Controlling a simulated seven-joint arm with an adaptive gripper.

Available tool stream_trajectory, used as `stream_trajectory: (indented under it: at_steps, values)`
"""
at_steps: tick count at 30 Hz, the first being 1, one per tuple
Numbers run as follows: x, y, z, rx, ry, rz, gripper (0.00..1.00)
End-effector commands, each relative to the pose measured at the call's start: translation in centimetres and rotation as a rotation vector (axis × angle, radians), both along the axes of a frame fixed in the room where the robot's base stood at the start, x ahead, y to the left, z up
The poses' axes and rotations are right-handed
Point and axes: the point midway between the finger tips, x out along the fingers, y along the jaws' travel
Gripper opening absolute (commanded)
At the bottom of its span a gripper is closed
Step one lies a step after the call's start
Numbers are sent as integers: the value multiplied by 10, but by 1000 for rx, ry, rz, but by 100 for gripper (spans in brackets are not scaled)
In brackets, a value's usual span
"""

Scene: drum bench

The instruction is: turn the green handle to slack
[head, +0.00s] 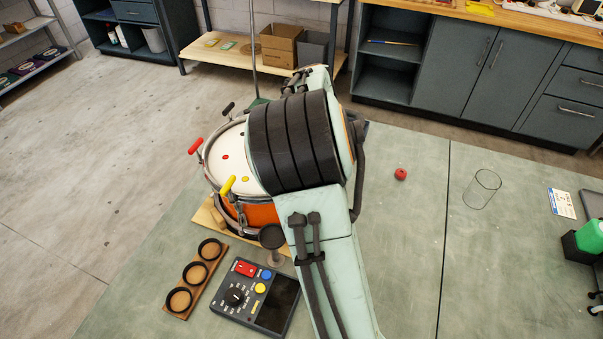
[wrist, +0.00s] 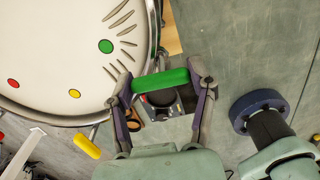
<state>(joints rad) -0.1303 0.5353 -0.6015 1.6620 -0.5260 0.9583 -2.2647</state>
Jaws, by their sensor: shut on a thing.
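The green handle (wrist: 160,80) lies across my gripper (wrist: 165,78) in the wrist view, with a finger at each end of it. My gripper is shut on the handle, beside the drum's rim. The drum (head: 262,213) has an orange shell and a white head, which also shows in the wrist view (wrist: 60,50). A green dot (wrist: 106,46) with short dark marks sits on the head near the handle. In the head view my arm hides the gripper, the green handle and the drum's right side.
A yellow handle (head: 228,186), a red handle (head: 195,146) and a black handle (head: 228,109) stand around the rim. A control box (head: 238,297) and a ring tray (head: 170,308) lie in front. A red knob-like piece (head: 400,174) and a clear glass (head: 482,188) stand right.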

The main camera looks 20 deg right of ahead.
Motion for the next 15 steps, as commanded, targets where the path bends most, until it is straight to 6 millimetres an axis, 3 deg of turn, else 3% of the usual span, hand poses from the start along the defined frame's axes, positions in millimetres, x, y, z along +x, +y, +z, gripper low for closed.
stream_trajectory:
  at_steps: [9, 10, 12, 15]
  values:
    - [-1, 0, -2, 0, 4, -1, 20]
    - [-1, 0, -2, 0, 4, -1, 65]
    - [-1, 0, -2, 0, 3, -1, 83]
    - [0, 0, -1, 0, 3, -1, 83]
